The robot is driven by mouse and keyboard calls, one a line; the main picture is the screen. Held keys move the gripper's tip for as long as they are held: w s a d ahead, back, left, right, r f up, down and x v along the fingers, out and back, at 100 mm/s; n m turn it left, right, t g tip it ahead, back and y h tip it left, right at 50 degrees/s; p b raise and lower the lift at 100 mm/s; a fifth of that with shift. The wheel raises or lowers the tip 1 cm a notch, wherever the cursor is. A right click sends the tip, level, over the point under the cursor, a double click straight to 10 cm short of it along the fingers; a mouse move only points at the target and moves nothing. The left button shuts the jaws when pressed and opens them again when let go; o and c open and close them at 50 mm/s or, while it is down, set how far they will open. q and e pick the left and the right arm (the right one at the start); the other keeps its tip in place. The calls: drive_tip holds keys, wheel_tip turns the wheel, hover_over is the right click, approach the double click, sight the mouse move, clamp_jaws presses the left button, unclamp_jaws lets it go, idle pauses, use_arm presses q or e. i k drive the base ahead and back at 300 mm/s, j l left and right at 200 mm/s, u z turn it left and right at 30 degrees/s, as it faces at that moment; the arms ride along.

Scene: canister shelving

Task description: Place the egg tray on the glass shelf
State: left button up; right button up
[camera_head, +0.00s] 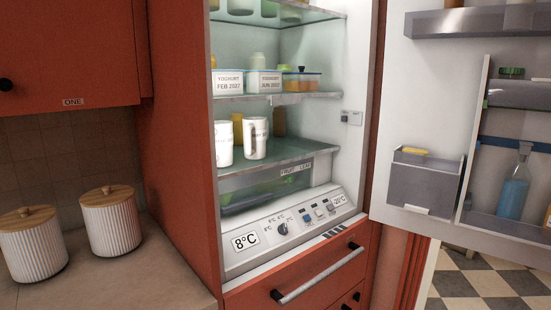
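The open fridge shows several glass shelves. The lower glass shelf (300,149) holds two white printed cups (256,138) toward its left, with bare glass to their right. The middle shelf (327,95) carries yoghurt tubs and a container. No egg tray can be made out for certain. A grey bin (421,188) on the open door has a small yellow item (415,151) at its top; I cannot tell whether this is the egg tray. Neither of my grippers is in view.
The fridge door (402,112) stands open at right, with a blue bottle (513,186) in its rack. A control panel (290,229) and a drawer handle (318,277) are below the shelves. Two ribbed canisters (111,223) stand on the left counter (150,277).

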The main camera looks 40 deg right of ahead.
sight(294, 150)
drive_tip(key=l+z, duration=0.3)
drive_tip(key=l, duration=0.4)
drive_tip(key=i+l+z, duration=0.1)
drive_tip(key=l+z, duration=0.2)
drive_tip(key=l, duration=0.4)
